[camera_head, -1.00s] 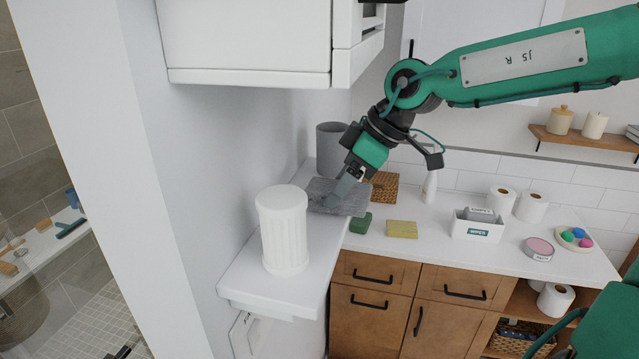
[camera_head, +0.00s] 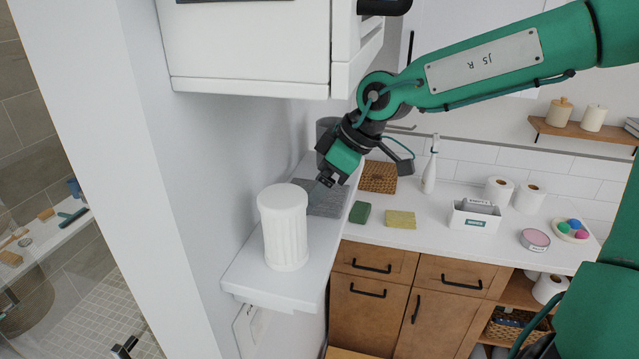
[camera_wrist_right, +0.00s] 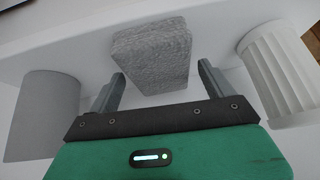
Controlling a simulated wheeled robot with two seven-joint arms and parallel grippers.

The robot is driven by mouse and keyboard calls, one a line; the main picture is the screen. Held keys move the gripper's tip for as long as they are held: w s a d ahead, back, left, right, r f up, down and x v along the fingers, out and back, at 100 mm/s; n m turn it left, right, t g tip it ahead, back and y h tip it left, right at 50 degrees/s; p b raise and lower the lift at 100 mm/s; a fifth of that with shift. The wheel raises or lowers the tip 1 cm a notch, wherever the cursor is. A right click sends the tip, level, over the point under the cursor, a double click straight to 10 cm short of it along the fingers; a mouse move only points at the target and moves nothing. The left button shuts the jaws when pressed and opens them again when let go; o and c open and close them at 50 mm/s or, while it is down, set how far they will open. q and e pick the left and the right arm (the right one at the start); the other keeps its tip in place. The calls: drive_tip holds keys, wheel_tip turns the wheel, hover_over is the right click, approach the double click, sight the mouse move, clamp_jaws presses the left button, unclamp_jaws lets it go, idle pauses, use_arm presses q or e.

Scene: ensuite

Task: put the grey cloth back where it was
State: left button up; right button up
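The grey cloth (camera_head: 327,203) lies folded on the white ledge at the left, between the white fluted canister (camera_head: 285,230) and the grey cylinder (camera_head: 323,130) behind. In the right wrist view the cloth (camera_wrist_right: 152,52) shows as a textured grey block ahead of the fingers. My right gripper (camera_head: 322,183) is just over the cloth; its fingers (camera_wrist_right: 160,88) are spread with a gap to each side of the cloth. Whether they touch the cloth is hard to tell. My left gripper is not in view.
A white cabinet (camera_head: 250,45) hangs above the ledge. The ledge front (camera_head: 250,275) is bare.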

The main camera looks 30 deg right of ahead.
drive_tip(key=b+v, duration=0.3)
drive_tip(key=v, duration=0.9)
idle(0.8)
